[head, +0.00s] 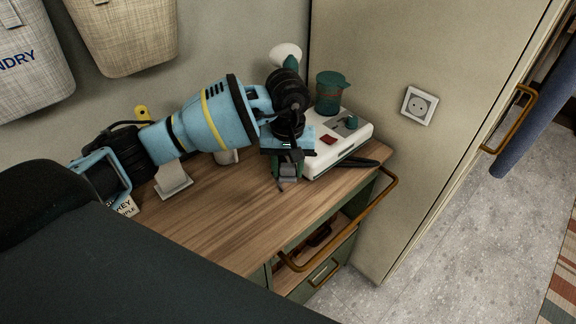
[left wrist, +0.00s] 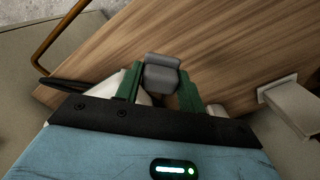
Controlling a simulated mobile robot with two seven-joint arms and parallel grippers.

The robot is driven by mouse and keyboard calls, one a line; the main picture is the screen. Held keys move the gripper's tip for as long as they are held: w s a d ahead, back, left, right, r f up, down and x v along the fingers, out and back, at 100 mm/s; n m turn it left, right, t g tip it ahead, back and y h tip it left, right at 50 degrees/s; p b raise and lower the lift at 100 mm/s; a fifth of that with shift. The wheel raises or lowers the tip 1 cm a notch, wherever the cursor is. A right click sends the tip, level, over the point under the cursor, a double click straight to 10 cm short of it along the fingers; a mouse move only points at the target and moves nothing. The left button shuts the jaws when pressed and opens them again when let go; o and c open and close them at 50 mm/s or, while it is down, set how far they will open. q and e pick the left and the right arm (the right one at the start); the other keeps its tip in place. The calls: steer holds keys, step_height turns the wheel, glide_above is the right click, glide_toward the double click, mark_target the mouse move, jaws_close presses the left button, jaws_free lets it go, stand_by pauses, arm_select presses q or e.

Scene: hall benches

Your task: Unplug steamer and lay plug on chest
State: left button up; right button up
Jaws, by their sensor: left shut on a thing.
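The steamer (head: 355,130), a white base with a green tank, stands at the back right of the wooden chest top (head: 215,225). My left gripper (head: 287,178) is over the chest top, just in front of and left of the steamer base. Its green fingers are shut on a grey plug (left wrist: 162,76), which shows between them in the left wrist view. Whether the plug touches the wood I cannot tell. The wall socket (head: 419,105) on the beige panel is empty. My right gripper is not in view.
A brass rail (head: 345,225) runs along the chest's front edge, above an open compartment. A grey stand (head: 173,181) and a small lettered card (head: 125,206) are at the left. Fabric baskets (head: 125,35) hang on the wall. The front middle of the chest top is clear.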

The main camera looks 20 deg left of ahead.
arm_select(q)
steer(key=shift+f, duration=0.15)
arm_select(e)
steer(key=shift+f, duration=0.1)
